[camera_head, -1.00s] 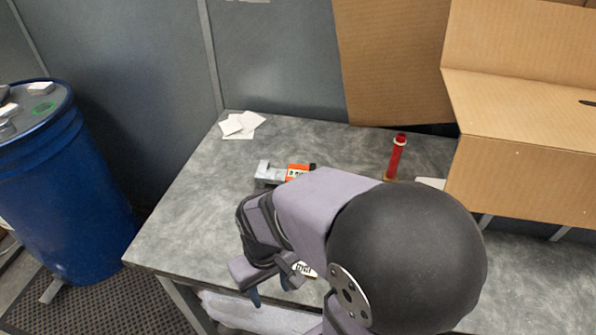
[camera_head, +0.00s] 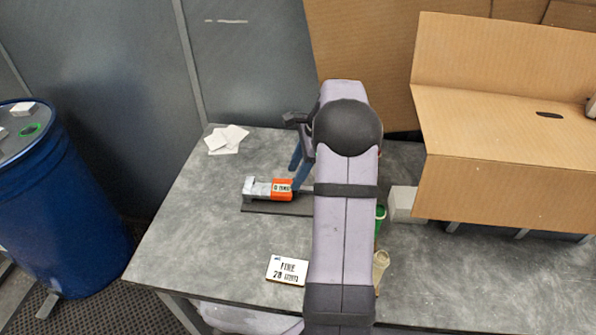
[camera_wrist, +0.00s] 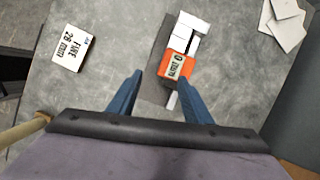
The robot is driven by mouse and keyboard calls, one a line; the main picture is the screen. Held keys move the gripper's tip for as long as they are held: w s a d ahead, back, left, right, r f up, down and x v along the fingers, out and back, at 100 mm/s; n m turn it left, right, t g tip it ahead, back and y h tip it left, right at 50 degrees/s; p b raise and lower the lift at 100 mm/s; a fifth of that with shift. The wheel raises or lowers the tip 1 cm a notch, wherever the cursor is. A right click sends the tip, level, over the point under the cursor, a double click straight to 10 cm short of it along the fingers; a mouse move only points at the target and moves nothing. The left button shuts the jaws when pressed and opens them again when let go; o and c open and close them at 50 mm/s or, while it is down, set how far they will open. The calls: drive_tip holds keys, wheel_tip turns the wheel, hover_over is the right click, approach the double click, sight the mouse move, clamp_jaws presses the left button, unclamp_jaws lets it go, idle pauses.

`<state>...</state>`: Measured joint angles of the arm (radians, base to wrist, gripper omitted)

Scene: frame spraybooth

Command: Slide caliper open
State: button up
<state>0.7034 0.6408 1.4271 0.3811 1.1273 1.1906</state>
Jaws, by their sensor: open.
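The caliper lies on a dark strip on the grey table. Its pale grey jaw end (camera_head: 256,187) is at the left and its orange slider (camera_head: 281,189), with a white printed label, is beside it; the far end is hidden behind my arm. In the wrist view the orange slider (camera_wrist: 176,66) lies just beyond my fingertips, with the grey jaws farther up. My gripper (camera_wrist: 160,77) is open and empty, its blue fingers spread to either side of the thin beam below the slider. In the head view the blue fingers of my gripper (camera_head: 298,165) point down near the slider's right end.
A printed card (camera_head: 287,270) lies nearer the front of the table (camera_head: 190,250). White sheets (camera_head: 226,140) lie at the back left. A cardboard box (camera_head: 520,150), a grey block (camera_head: 405,205) and a green object (camera_head: 380,217) are right of my arm. The left front is clear.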

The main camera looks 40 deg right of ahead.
drive_tip(key=d+m, duration=0.3)
drive_tip(key=d, duration=0.1)
drive_tip(key=shift+t, duration=0.3)
drive_tip(key=shift+w+p+x, duration=0.15)
drive_tip(key=shift+p+x, duration=0.65)
drive_tip(key=shift+x, duration=0.85)
drive_tip(key=shift+w+p+x, duration=0.1)
drive_tip(key=shift+p+x, duration=0.7)
drive_tip(key=shift+x, duration=0.85)
drive_tip(key=shift+c, duration=0.6)
clamp_jaws()
drive_tip(key=s+d, duration=0.3)
drive_tip(key=shift+s+d+r, duration=0.1)
drive_tip(key=shift+d, duration=0.2)
drive_tip(key=shift+a, duration=0.1)
drive_tip(key=shift+o, duration=0.6)
unclamp_jaws()
